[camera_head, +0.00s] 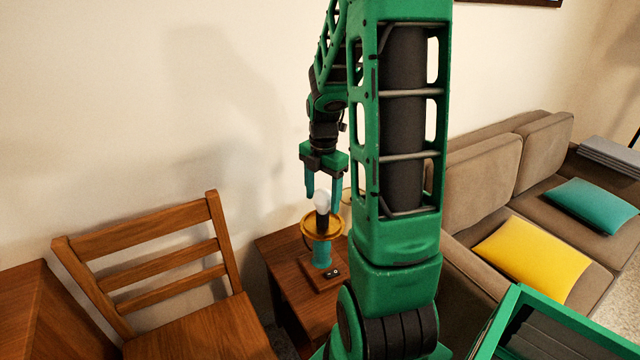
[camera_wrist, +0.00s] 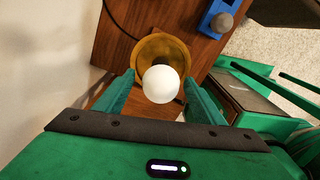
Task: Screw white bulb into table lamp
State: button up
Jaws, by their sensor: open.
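The white bulb (camera_head: 322,201) sits upright at the top of the table lamp (camera_head: 322,252), in its dark socket above a brass-coloured ring. The lamp has a teal stem and stands on a small wooden side table. My gripper (camera_head: 323,190) is open and points down, with its fingertips around the height of the bulb. In the wrist view the bulb (camera_wrist: 161,84) lies between the two green fingers, with space on both sides, over the brass ring (camera_wrist: 150,50). I cannot tell how far the bulb is seated in the socket.
A wooden chair (camera_head: 190,270) stands left of the side table (camera_head: 290,262). A sofa (camera_head: 480,180) with yellow (camera_head: 533,257) and teal (camera_head: 590,206) cushions is on the right. The wall is close behind the lamp. A blue item with a grey knob (camera_wrist: 222,22) shows in the wrist view.

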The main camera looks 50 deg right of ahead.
aim_at(322, 208)
jog(key=shift+f, duration=2.3)
jog(key=c, duration=1.1)
jog(key=shift+o, duration=0.2)
jog(key=shift+m, duration=2)
jog(key=m, duration=0.3)
jog(key=shift+m, duration=0.5)
jog(key=m, duration=0.4)
